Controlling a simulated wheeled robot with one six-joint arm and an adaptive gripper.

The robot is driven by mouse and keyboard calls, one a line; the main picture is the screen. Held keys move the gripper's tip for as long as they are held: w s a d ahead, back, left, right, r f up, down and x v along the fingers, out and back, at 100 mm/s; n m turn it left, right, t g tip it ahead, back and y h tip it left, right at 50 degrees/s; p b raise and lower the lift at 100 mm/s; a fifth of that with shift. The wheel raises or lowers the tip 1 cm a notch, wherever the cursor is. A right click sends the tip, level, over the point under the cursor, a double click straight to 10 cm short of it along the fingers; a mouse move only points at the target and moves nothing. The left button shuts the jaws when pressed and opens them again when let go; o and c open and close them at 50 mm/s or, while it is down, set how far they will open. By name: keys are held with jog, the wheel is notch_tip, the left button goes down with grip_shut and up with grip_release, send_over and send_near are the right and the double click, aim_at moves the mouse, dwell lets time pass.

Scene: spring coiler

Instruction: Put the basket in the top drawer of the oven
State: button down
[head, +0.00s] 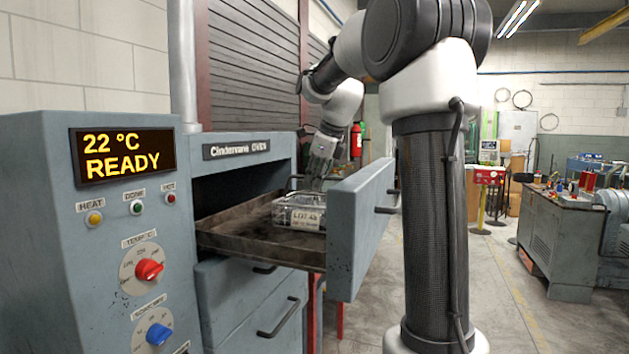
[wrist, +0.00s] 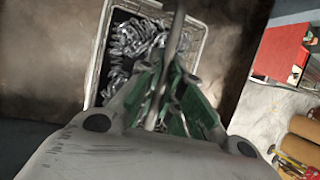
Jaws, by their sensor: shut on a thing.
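The wire basket (head: 299,212) is in the open top drawer of the oven, with a label reading LOT 45 on its front. In the wrist view the basket (wrist: 99,62) holds several metal springs, and its handle passes between my fingers. My gripper (head: 318,178) is above the basket and shut on its handle; it also shows in the wrist view (wrist: 165,100). The top drawer (head: 255,240) is pulled out, its front panel on the right. I cannot tell whether the basket rests fully on the drawer floor. The oven (head: 240,160) is grey, with a Cindervane label.
The oven's control panel (head: 125,230) at left reads 22 °C READY. Closed lower drawers (head: 250,300) sit below the open one. A workbench (head: 560,230) with tools stands at the right. A red box (wrist: 282,52) lies right of the drawer in the wrist view.

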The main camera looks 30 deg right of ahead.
jog(key=c, duration=1.6)
grip_release()
jog(key=shift+f, duration=0.1)
jog(key=shift+o, duration=0.2)
jog(key=v, duration=1.2)
